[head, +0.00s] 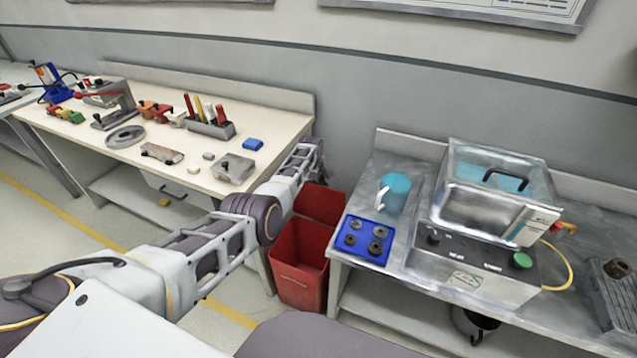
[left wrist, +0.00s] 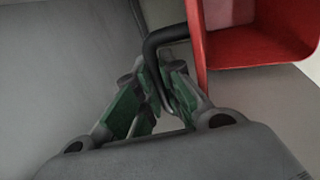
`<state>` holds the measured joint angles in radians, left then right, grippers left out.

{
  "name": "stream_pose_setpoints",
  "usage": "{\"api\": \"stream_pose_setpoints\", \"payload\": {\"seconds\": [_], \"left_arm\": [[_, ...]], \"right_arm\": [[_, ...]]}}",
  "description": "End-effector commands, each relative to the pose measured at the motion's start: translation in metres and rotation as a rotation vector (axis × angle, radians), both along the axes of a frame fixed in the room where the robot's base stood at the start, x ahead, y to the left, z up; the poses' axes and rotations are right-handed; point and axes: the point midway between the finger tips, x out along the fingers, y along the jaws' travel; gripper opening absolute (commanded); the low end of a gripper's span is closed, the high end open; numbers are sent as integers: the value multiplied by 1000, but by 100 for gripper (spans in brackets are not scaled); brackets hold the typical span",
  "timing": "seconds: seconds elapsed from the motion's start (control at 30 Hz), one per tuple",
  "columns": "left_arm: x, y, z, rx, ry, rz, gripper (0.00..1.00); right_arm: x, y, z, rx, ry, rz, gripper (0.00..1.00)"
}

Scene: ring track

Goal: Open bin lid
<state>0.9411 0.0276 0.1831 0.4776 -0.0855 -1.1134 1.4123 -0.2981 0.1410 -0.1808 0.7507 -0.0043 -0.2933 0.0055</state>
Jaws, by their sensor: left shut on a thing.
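The red bin (head: 300,285) stands on the floor in the gap between the two tables. Its lid (head: 320,203) is raised at the back, and the bin's inside shows below it. My left gripper (head: 314,155) is above and behind the lid, close to the wall; its fingertips are hard to make out there. In the left wrist view the green-padded fingers of my left gripper (left wrist: 164,84) are shut on a bent black handle (left wrist: 160,40). The handle runs to the red lid (left wrist: 255,48) at the upper right. My right gripper is out of view.
A wooden workbench (head: 75,133) with tools is on the left. A metal counter (head: 352,208) on the right holds a blue jug (head: 396,190), a blue tray (head: 346,246) and a clear-lidded tank (head: 462,210). The grey wall (head: 360,130) is close behind the bin.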

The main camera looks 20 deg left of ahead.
Motion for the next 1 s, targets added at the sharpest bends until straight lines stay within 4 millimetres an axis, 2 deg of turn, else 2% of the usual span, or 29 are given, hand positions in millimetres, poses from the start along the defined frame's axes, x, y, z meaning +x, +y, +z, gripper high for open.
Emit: {"api": "stream_pose_setpoints", "payload": {"seconds": [0.13,0.17,0.2,0.23,0.67,1.0], "left_arm": [[1,0,1,0,-2,0,0],[1,0,1,0,-2,0,13],[1,0,1,0,-2,0,18],[1,0,1,0,-2,0,19],[0,0,1,0,-1,0,19],[-2,0,9,0,-2,0,19]], "right_arm": [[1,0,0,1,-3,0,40],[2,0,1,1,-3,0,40],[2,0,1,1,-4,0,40],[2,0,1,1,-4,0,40],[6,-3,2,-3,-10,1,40],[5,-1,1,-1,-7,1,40]]}}
